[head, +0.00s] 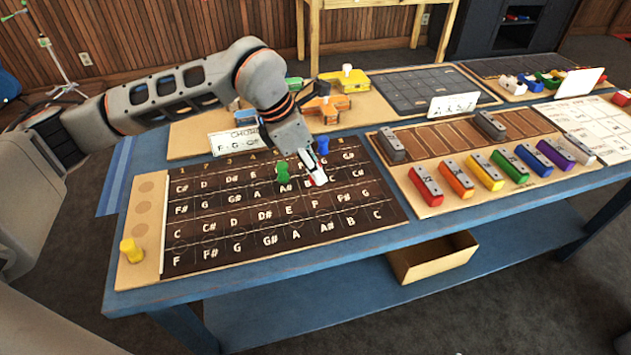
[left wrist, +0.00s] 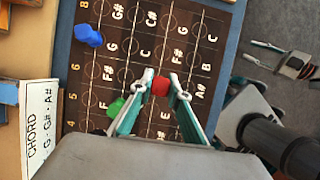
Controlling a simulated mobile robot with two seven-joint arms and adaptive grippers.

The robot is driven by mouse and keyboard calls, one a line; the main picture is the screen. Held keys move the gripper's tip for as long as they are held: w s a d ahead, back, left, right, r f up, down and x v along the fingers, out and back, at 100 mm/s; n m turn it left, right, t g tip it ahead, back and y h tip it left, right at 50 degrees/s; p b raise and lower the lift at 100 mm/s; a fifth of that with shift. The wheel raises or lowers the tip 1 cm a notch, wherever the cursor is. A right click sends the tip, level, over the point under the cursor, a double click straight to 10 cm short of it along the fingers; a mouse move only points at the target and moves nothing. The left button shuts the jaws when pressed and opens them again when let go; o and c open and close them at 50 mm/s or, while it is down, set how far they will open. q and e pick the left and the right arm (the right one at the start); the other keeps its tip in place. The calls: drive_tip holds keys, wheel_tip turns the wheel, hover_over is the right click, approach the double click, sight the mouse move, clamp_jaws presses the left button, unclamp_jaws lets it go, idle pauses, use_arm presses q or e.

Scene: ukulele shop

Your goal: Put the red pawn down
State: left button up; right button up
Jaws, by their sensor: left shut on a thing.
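The red pawn (left wrist: 160,85) is between the fingertips of my left gripper (left wrist: 161,88), which is shut on it. In the head view the pawn (head: 319,180) is mostly hidden by the left gripper (head: 312,170), low over the right part of the dark note board (head: 215,246). I cannot tell if its base touches the board. The green pawn (head: 283,174) stands just left of the gripper, beside a finger in the wrist view (left wrist: 115,107). The blue pawn (head: 322,146) stands behind it. My right gripper (left wrist: 243,62) shows at the right of the wrist view, open and empty.
A yellow pawn (head: 131,251) stands on the board's wooden left strip. A white chord card (head: 234,142) stands behind the board. Coloured chime bars (head: 458,180) sit on a tray to the right. An open box (head: 432,262) is on the lower shelf.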

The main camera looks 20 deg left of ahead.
use_arm(q)
drive_tip(key=shift+f, duration=2)
drive_tip(key=shift+f, duration=0.15)
drive_tip(key=o, duration=0.8)
